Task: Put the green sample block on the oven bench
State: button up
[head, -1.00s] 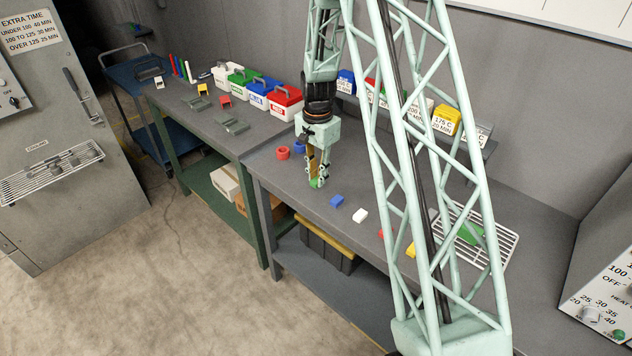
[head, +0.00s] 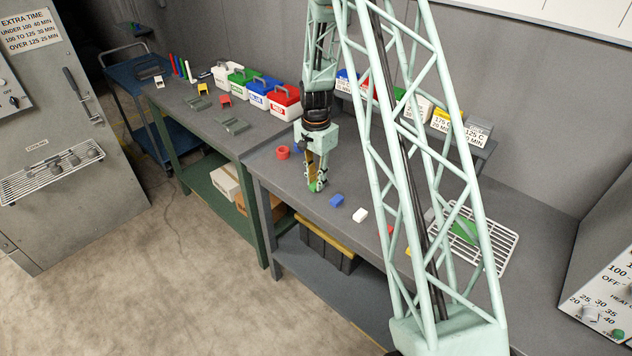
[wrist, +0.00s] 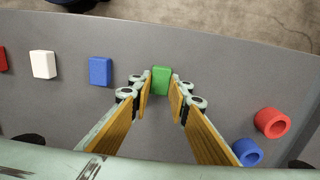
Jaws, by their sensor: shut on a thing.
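The green sample block (wrist: 161,81) is between the fingertips of my gripper (wrist: 160,88) in the wrist view. My gripper is shut on it. In the head view my gripper (head: 316,187) points down low over the grey bench (head: 290,180), and only a bit of green shows at its tips. I cannot tell whether the block touches the bench top. A blue block (head: 337,201) and a white block (head: 360,215) lie to the right of my gripper in the head view.
A red ring (head: 283,153) and a blue ring (wrist: 247,152) lie near my gripper. A wire rack (head: 497,245) with a green piece on it stands at the right, partly behind my arm. Labelled bins (head: 443,122) line the back. Colored lidded boxes (head: 284,101) stand on the left bench.

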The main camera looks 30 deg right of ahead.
jog(key=shift+f, duration=0.25)
jog(key=o, duration=0.8)
jog(key=shift+o, duration=0.2)
jog(key=shift+r, duration=0.2)
notch_tip(320, 180, up, 12)
dwell(0.6)
dwell(0.6)
